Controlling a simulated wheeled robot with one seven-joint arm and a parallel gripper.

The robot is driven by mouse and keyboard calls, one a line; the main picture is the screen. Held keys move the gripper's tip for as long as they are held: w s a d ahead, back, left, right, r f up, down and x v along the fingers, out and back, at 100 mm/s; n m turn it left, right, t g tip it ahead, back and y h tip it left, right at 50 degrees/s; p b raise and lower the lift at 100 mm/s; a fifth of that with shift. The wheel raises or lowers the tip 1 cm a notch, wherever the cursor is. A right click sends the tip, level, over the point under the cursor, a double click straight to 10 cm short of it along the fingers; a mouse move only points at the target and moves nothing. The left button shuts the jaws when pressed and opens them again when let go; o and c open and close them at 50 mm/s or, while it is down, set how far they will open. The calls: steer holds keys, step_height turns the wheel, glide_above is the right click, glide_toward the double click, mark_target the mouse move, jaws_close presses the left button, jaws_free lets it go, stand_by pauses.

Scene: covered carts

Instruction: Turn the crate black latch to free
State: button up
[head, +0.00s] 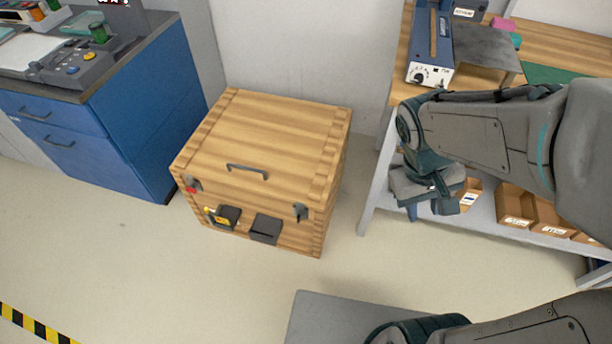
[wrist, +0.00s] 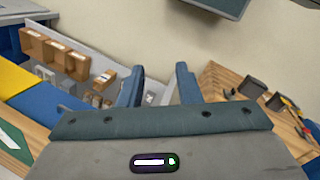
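A wooden crate (head: 262,140) with a closed lid stands on the floor in the head view. A black latch (head: 301,212) is on its front at the right end. Another latch (head: 192,184) with a red part is at the left end. Whether either is engaged is too small to tell. My gripper (head: 440,206) is to the right of the crate, well apart from it, near the workbench. In the wrist view my gripper (wrist: 160,88) has its two fingers spread with nothing between them. The crate also shows at the wrist view's right edge (wrist: 222,80).
On the crate's front are a lid handle (head: 247,170), a black holder (head: 266,229) and another with a yellow tool (head: 217,216). A blue cabinet (head: 130,120) stands left, a workbench (head: 375,165) with cardboard bins (head: 515,204) right. The floor before the crate is clear.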

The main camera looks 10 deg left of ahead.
steer(key=w+a+f+n+h+b, duration=0.2)
steer(key=f+n+h+b, duration=0.1)
steer(key=f, duration=0.4)
steer(key=w+a+f+n+h+b, duration=0.2)
steer(key=f+n+h+b, duration=0.15)
steer(key=f, duration=0.35)
steer(key=n+t+y+b, duration=0.8)
steer(key=n+t+b, duration=0.9)
steer(key=n, duration=0.7)
glide_toward(298, 219)
steer(key=shift+t, duration=0.6)
steer(key=w, duration=0.3)
steer(key=w+b, duration=0.1)
steer(key=w, duration=0.2)
steer(key=w+f+b, duration=0.1)
steer(key=w, duration=0.2)
steer(key=shift+w+d, duration=0.1)
steer(key=shift+d, duration=0.25)
jaws_close()
